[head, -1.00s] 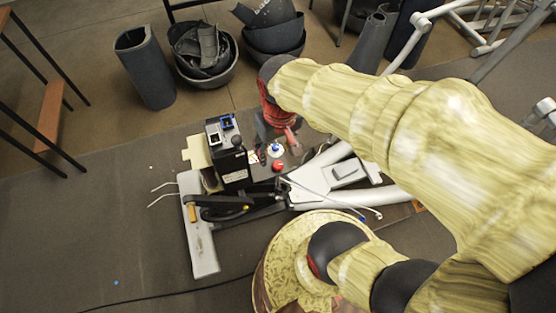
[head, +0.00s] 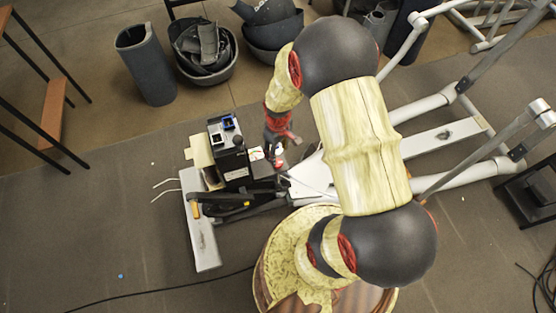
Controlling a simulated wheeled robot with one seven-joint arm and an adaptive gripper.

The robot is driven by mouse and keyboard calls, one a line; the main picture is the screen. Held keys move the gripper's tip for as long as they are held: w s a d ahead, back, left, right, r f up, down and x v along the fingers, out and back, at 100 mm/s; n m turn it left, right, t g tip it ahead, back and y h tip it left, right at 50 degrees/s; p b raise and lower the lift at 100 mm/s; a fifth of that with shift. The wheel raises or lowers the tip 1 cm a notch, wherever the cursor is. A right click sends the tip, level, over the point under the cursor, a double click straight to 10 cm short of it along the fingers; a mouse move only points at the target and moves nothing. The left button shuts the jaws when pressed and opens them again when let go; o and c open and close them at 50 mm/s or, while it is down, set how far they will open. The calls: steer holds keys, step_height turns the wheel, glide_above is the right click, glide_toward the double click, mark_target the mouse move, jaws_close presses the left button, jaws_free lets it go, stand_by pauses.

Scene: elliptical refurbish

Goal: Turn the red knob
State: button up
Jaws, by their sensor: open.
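The red knob is on this panel, directly below or beside the fingers. The gripper covers most of that area, so I cannot make out the knob clearly or tell whether a finger touches it. The blue-topped button beside it is hidden too. A black box (head: 236,166) with a blue socket on top stands just left of the gripper.
White machine tubes (head: 455,170) spread to the right of the panel. Buckets of scrap (head: 205,75) and a grey cylinder (head: 147,65) stand behind. A cable crosses the floor. Open floor lies at left.

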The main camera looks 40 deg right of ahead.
mark_target(278, 162)
step_height(278, 162, down, 7)
steer(key=shift+f+b, duration=0.1)
steer(key=shift+b, duration=0.95)
steer(key=shift+c, duration=0.4)
steer(key=c, duration=1.1)
steer(key=shift+m, duration=0.3)
steer(key=m+p, duration=0.1)
steer(key=m, duration=0.2)
steer(key=shift+m+p, duration=0.8)
steer(key=shift+m, duration=1.1)
